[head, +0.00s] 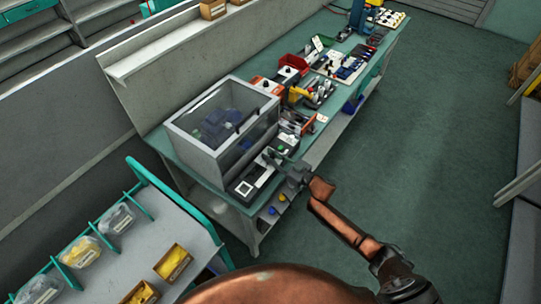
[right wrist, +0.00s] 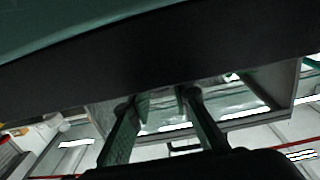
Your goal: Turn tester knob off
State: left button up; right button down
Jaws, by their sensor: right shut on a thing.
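The tester (head: 205,150) is a grey box with clear windows at the near end of the green bench. Its low control panel (head: 240,198) runs along the front, with a white-framed square on it. My right gripper (head: 272,158) is at the far end of this panel, its fingers at the tester knob. The knob itself is hidden by the fingers. In the right wrist view the two fingers (right wrist: 158,105) stand a little apart, with their tips against a dark surface, and the knob cannot be made out. My left gripper is out of view.
Small parts, a red bin (head: 294,63) and a yellow tool (head: 299,93) crowd the bench beyond the tester. A rack with bagged parts (head: 118,218) and small boxes (head: 173,262) stands at the near left. The green floor (head: 420,130) on the right is clear.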

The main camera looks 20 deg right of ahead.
jog(key=n+g+y+b, duration=0.2)
jog(key=y, duration=0.1)
jog(key=shift+w+d+f+n+g, duration=0.1)
jog(key=shift+d+f+n+g, duration=0.1)
jog(key=shift+n+g, duration=0.15)
jog(key=shift+a+r+n+g+y+b, duration=0.15)
jog(key=shift+n+g+y+b, duration=0.25)
jog(key=shift+g+b, duration=0.25)
jog(key=c, duration=1.8)
grip_release()
jog(key=shift+o, duration=0.2)
jog(key=v, duration=1.2)
